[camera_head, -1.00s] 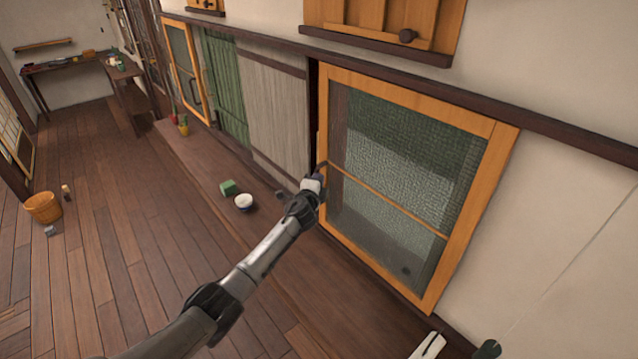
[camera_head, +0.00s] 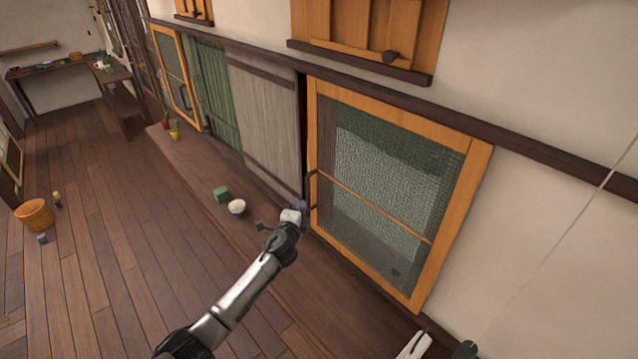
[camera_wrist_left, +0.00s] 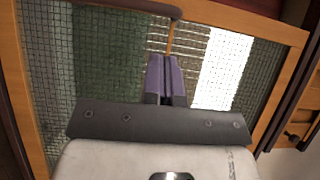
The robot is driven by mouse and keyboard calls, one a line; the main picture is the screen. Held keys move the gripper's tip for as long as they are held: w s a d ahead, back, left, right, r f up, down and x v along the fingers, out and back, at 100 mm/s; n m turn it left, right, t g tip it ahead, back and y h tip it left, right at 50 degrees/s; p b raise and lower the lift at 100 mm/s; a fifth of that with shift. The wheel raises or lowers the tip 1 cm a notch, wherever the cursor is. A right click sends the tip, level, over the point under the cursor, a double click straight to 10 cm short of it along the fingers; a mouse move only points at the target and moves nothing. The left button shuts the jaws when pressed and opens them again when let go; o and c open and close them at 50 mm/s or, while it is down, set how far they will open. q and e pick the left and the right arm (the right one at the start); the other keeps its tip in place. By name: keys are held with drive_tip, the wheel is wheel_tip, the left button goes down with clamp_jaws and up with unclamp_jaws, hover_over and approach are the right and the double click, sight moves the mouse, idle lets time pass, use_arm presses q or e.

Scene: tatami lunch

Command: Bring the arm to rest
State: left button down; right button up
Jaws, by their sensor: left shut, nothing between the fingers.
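My left arm reaches in from the bottom of the head view. The fingertips look apart from the door, though the exact gap is hard to tell.
A green block (camera_head: 221,194) and a white bowl (camera_head: 237,207) sit on the wooden ledge left of the gripper. A wooden bucket (camera_head: 35,215) stands on the floor at far left.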

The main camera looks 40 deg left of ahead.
use_arm(q)
drive_tip(key=shift+s+d, duration=0.1)
drive_tip(key=shift+s, duration=0.05)
drive_tip(key=s+a+n+g+y, duration=0.3)
drive_tip(key=n+g, duration=0.2)
drive_tip(key=n, duration=0.2)
drive_tip(key=s+d+r+n+g+h, duration=0.1)
drive_tip(key=s+d+r+n+h, duration=0.3)
drive_tip(key=d, duration=0.5)
drive_tip(key=s+d+f+g+h, duration=0.1)
drive_tip(key=s+d+f+h, duration=0.25)
drive_tip(key=s+d, duration=0.9)
drive_tip(key=s+d+f+g+h, duration=0.15)
drive_tip(key=s+d+f, duration=0.25)
drive_tip(key=s, duration=0.4)
drive_tip(key=s+d+f+g+h, duration=0.1)
drive_tip(key=s+d+f+g, duration=0.15)
drive_tip(key=s+f, duration=0.4)
drive_tip(key=s+d+f+g+h, duration=0.1)
drive_tip(key=s+d+f+g, duration=0.1)
drive_tip(key=s+d, duration=0.5)
wheel_tip(320, 180, up, 16)
drive_tip(key=s+a+p, duration=0.1)
drive_tip(key=a+p, duration=0.1)
drive_tip(key=p, duration=1.3)
drive_tip(key=shift+s+a+f+t+p, duration=0.2)
drive_tip(key=shift+a+t+p, duration=0.1)
drive_tip(key=shift+p, duration=0.1)
